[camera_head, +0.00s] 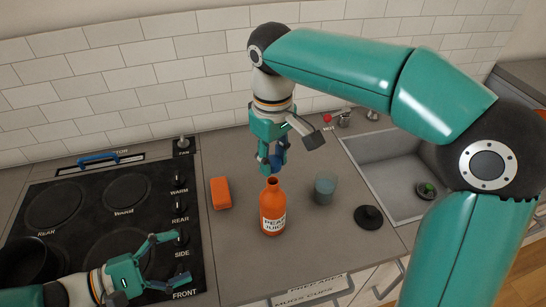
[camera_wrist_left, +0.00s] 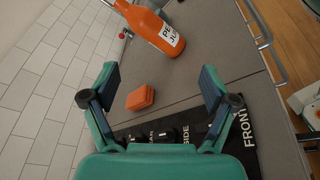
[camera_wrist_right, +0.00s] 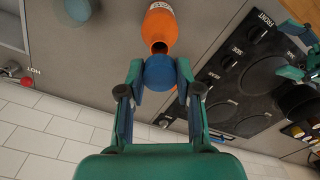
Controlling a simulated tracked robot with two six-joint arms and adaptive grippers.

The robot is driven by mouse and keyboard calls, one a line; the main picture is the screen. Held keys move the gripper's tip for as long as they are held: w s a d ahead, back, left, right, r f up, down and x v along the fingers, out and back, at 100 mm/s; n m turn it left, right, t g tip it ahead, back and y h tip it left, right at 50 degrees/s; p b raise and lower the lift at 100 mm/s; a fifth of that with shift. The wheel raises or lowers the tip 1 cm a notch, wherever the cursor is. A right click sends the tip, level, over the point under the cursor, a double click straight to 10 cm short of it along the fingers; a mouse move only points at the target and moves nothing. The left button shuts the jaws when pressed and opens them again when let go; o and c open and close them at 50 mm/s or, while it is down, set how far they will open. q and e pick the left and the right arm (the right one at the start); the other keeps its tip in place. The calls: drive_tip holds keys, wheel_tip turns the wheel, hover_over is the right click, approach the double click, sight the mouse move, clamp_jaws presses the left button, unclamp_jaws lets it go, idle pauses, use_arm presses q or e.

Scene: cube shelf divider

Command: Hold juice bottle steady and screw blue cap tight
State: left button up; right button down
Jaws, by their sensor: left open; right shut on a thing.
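The orange juice bottle (camera_head: 272,215) stands upright on the counter with its mouth uncapped. It also shows at the top of the left wrist view (camera_wrist_left: 152,28) and the right wrist view (camera_wrist_right: 160,24). My right gripper (camera_head: 272,162) is above the bottle, shut on the blue cap (camera_wrist_right: 160,73). The cap is close to the bottle's open mouth; it looks apart from it, a little above. My left gripper (camera_head: 182,257) is open and empty over the stove's right edge, left of the bottle and away from it.
An orange block (camera_head: 221,193) lies left of the bottle. A bluish glass (camera_head: 325,189) and a black knobbed lid (camera_head: 368,217) are to its right, before the sink (camera_head: 385,165). The stove (camera_head: 110,210), with a pan (camera_head: 28,262), fills the left. Counter in front of the bottle is clear.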

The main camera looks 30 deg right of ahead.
drive_tip(key=shift+w+f, duration=0.1)
drive_tip(key=shift+w, duration=0.1)
use_arm(q)
drive_tip(key=w+d+f+n+g, duration=0.1)
drive_tip(key=w+d+f+n, duration=0.1)
drive_tip(key=d, duration=0.3)
drive_tip(key=w+d+f+n+g+y, duration=0.1)
drive_tip(key=w+d+n+g, duration=0.1)
drive_tip(key=d, duration=0.3)
drive_tip(key=w+d+f+n+g+y, duration=0.1)
drive_tip(key=w+d+f+g, duration=0.1)
drive_tip(key=d, duration=0.3)
drive_tip(key=shift+w+d+f+n, duration=0.1)
drive_tip(key=shift+w+f+n, duration=0.3)
drive_tip(key=shift+w, duration=0.15)
drive_tip(key=shift+x, duration=5)
use_arm(e)
drive_tip(key=shift+s, duration=0.1)
use_arm(q)
drive_tip(key=shift+s+r, duration=0.1)
drive_tip(key=shift+c, duration=0.3)
drive_tip(key=c, duration=1)
drive_tip(key=shift+f, duration=0.2)
